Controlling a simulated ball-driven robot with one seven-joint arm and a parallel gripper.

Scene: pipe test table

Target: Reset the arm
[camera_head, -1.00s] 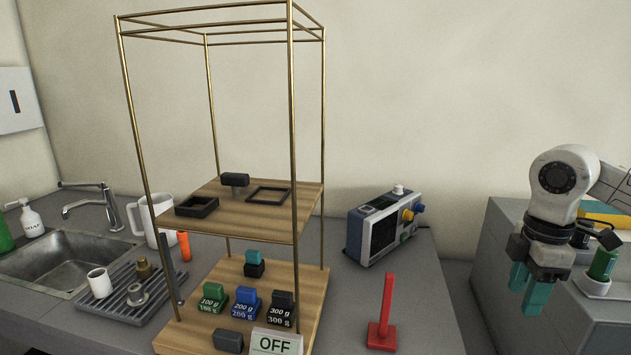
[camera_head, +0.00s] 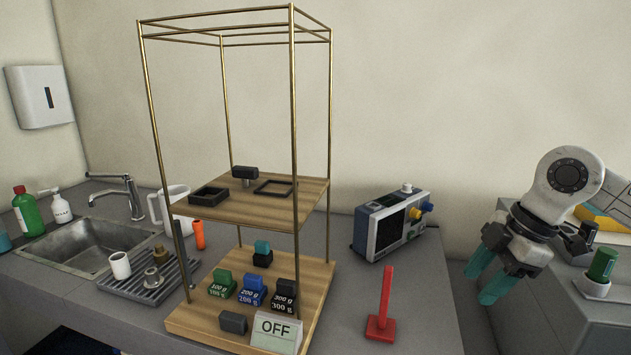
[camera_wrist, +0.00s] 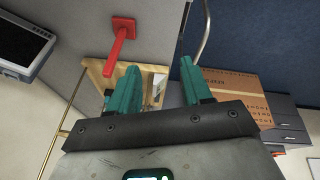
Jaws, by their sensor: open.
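My gripper (camera_head: 487,273) hangs at the right of the head view, in front of the grey cabinet and right of the table. Its two teal fingers are apart with nothing between them, and they point down and to the left. In the wrist view my gripper (camera_wrist: 160,88) also shows open and empty. The wooden stand with a brass frame (camera_head: 272,205) is well to the left of my gripper. A red post on a square base (camera_head: 383,310) stands between them on the table.
A meter box (camera_head: 388,225) stands at the table's back right. Weights, including a green one (camera_head: 222,283), sit on the stand's lower shelf near an OFF sign (camera_head: 276,332). A grey cabinet (camera_head: 550,320) is at right, bearing a green-capped pot (camera_head: 598,275). Cardboard boxes (camera_wrist: 235,95) show in the wrist view.

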